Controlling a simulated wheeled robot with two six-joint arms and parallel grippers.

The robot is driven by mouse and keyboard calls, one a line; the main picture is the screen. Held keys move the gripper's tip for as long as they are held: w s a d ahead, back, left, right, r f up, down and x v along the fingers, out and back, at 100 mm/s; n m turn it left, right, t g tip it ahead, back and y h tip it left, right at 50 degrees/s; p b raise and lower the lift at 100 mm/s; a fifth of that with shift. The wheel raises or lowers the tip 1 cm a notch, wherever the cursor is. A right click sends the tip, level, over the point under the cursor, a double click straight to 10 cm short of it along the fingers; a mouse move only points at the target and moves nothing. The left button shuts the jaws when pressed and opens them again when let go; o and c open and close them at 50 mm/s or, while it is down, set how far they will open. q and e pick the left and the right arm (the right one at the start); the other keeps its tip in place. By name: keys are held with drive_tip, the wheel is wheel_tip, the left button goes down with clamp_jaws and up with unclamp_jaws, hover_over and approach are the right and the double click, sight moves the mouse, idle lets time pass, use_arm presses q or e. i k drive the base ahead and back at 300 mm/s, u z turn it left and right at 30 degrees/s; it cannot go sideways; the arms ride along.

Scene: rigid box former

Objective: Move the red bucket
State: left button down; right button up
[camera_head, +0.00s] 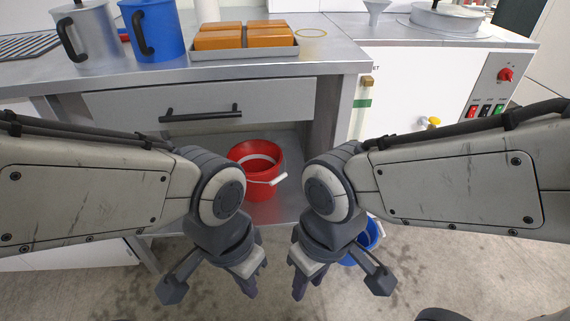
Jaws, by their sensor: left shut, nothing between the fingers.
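The red bucket (262,188) stands upright on the lower shelf (285,209) of the metal table, below the drawer. Its white handle hangs toward the right, and its left side is partly hidden by my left arm. My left gripper (252,285) is shut and empty, pointing down in front of the shelf, nearer to me than the bucket. My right gripper (297,287) is beside it on the right, also pointing down. Neither gripper touches the bucket.
A blue bucket (372,236) stands on the floor at the right, partly behind my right arm. A closed drawer (202,112) with a black handle is above the shelf. On the tabletop are a tray (245,53) of orange blocks, a blue jug (155,30) and a grey jug (88,38).

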sight(261, 159)
drive_tip(key=z, duration=2.7)
drive_tip(key=k, duration=1.3)
drive_tip(key=u, duration=2.2)
drive_tip(key=i, duration=1)
drive_tip(key=u, duration=0.05)
